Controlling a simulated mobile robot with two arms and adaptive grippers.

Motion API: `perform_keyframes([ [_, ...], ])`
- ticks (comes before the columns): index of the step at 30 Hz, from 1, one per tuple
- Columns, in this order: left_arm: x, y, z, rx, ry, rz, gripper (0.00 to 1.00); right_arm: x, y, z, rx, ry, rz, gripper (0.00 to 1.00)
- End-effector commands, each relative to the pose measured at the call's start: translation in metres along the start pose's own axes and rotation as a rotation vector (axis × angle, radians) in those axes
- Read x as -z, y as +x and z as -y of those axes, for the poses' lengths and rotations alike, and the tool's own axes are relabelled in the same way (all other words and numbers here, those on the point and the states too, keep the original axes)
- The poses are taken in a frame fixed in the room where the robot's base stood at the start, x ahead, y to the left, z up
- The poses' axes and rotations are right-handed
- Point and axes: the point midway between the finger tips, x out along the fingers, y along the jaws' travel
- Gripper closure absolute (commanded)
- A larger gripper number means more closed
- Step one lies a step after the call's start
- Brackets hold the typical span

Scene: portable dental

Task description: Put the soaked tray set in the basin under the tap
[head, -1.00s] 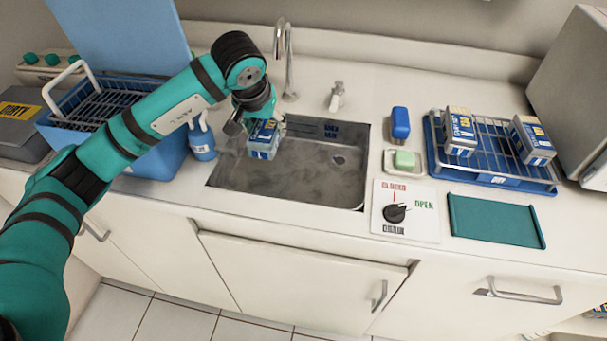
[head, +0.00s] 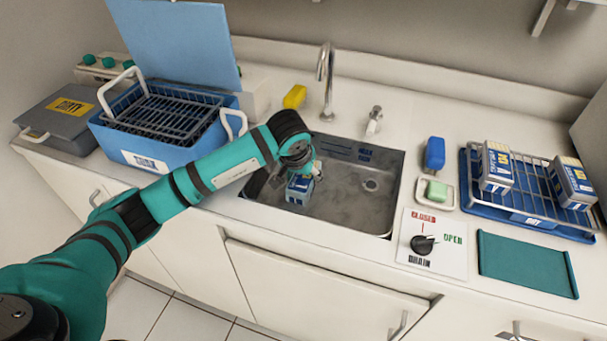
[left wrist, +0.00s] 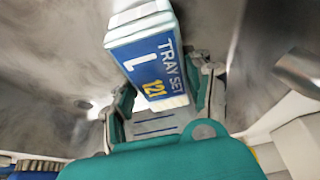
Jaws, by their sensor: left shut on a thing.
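The tray set (head: 299,191) is a blue and white box, marked "TRAY SET L 121" in the left wrist view (left wrist: 150,62). My left gripper (head: 305,172) is shut on it, with a finger on each side in the left wrist view (left wrist: 162,98). The box is inside the left part of the metal basin (head: 345,205); I cannot tell whether it touches the floor. The tap (head: 325,75) rises behind the basin, its spout behind and a little right of the box. My right gripper is not in view.
A blue tub (head: 160,165) with a black basket stands left. A yellow block (head: 294,96) lies behind the basin.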

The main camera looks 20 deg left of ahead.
Motion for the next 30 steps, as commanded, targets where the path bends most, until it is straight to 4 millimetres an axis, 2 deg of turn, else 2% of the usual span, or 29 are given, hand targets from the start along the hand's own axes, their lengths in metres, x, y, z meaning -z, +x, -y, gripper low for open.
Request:
perform_keyframes([
  [4, -0.001, 0.004, 0.000, 0.000, 0.000, -0.002, 0.91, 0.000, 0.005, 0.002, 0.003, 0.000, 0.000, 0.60],
  [5, -0.002, 0.003, 0.000, 0.000, 0.000, 0.000, 0.46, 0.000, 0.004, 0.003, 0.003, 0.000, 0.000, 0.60],
  [10, -0.001, 0.003, 0.000, 0.000, 0.000, 0.000, 0.26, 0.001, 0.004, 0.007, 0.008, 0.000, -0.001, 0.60],
  [17, -0.001, 0.002, 0.000, 0.000, 0.000, 0.000, 0.26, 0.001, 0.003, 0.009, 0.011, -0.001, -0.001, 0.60],
  [21, 0.001, -0.004, 0.000, 0.000, 0.000, -0.001, 0.26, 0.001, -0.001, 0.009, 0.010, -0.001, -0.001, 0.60],
  [26, 0.001, -0.031, 0.001, 0.001, 0.002, -0.006, 0.26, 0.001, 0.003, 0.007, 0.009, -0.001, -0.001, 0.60],
  [30, 0.002, -0.063, 0.001, 0.001, 0.002, -0.007, 0.26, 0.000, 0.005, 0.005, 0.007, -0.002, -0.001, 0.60],
])
